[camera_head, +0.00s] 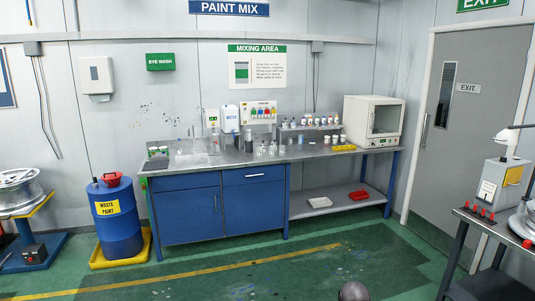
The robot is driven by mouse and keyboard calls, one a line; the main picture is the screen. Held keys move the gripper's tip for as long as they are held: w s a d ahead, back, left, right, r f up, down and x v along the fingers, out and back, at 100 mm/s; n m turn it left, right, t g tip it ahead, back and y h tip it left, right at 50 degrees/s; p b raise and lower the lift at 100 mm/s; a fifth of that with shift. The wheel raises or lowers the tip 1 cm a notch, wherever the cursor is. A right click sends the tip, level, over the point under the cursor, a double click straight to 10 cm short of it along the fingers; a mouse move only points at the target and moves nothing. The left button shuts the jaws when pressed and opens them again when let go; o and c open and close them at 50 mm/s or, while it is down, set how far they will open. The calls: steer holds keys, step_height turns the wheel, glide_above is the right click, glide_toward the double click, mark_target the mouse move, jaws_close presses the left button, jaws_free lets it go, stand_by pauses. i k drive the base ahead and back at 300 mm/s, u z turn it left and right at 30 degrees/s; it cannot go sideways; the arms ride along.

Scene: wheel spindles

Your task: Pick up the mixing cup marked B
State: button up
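Several small clear and whitish cups or bottles (272,149) stand on the middle of the grey workbench top (222,160). More small containers with coloured tops stand on a raised shelf (308,128) toward the right of the bench. Two small white cups (335,140) stand near its right end. All are too small for any lettering to be read, so I cannot tell which is the mixing cup marked B.
A blue waste paint drum (118,226) stands in a yellow tray (105,260) left of the bench. A white oven-like box (358,120) sits at the bench's right end. A side table (470,217) stands at far right. The green floor before the bench is clear.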

mark_target(272, 149)
steer(key=u, duration=0.35)
steer(key=i, duration=3.4)
steer(key=z, duration=0.15)
